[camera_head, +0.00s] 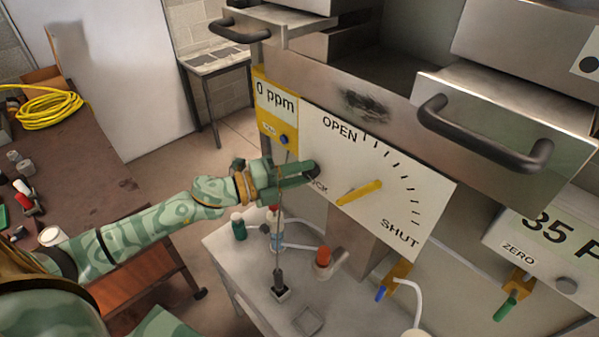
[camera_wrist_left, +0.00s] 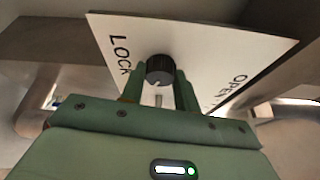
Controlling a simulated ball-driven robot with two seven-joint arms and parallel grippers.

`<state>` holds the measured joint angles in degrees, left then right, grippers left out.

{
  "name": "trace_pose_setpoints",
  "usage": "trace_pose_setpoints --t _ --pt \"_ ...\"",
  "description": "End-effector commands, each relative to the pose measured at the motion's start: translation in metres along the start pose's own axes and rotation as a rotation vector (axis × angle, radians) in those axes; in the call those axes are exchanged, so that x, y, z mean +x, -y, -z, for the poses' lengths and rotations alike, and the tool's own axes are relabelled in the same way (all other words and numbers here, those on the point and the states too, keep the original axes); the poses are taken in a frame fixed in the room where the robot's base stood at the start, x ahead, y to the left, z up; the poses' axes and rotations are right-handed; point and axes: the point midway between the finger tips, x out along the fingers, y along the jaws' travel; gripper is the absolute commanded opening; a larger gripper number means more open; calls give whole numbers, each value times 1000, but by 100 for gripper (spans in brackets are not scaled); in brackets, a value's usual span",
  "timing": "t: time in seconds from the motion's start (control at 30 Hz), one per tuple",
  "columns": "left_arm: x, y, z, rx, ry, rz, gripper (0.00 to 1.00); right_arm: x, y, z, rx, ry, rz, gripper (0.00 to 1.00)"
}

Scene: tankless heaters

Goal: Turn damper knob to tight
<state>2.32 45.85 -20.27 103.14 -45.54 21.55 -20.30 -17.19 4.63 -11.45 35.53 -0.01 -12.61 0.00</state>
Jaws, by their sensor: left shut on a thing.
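A white damper panel (camera_head: 335,130) hangs on the heater front, lettered OPEN, LOCK and SHUT, with a yellow pointer (camera_head: 360,192) over an arc of tick marks. A round black knob (camera_wrist_left: 160,70) sits by the LOCK lettering; a bit of it shows in the head view (camera_head: 312,170). My left gripper (camera_head: 300,177) reaches the panel at LOCK. In the left wrist view the knob sits between the tips of my left gripper (camera_wrist_left: 161,82), which is shut on it. In the head view the fingers hide most of the knob and some lettering. My right gripper is not in view.
A yellow 0 ppm meter (camera_head: 275,105) is left of the panel. A steel drawer with a black handle (camera_head: 485,135) juts out above right. Below stands a light bench (camera_head: 255,275) with bottles and a probe. A brown table (camera_head: 75,160) with yellow cable is at left.

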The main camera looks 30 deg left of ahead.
Motion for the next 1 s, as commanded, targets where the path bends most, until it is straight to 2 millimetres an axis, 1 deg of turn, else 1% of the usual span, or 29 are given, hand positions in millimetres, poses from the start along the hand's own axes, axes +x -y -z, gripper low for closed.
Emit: trace_pose_setpoints --t 0.13,0.17,0.2,0.23,0.6,0.7,0.77,0.87,1.0 --pt "0 -1 0 -1 0 -1 8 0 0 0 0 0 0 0" --pt "0 -1 0 -1 0 -1 37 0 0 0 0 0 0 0" --pt "0 -1 0 -1 0 -1 48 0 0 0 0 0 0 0" --pt "0 -1 0 -1 0 -1 53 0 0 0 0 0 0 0" --pt "0 0 0 -2 0 0 53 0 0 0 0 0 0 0" --pt "-5 -2 0 -2 0 -1 53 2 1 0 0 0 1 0" --pt "-11 -3 1 -2 0 -3 53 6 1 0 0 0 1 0" --pt "-30 -5 2 -3 -2 -5 53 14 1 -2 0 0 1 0" --pt "-63 -7 2 -5 -2 -7 53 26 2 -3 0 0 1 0"
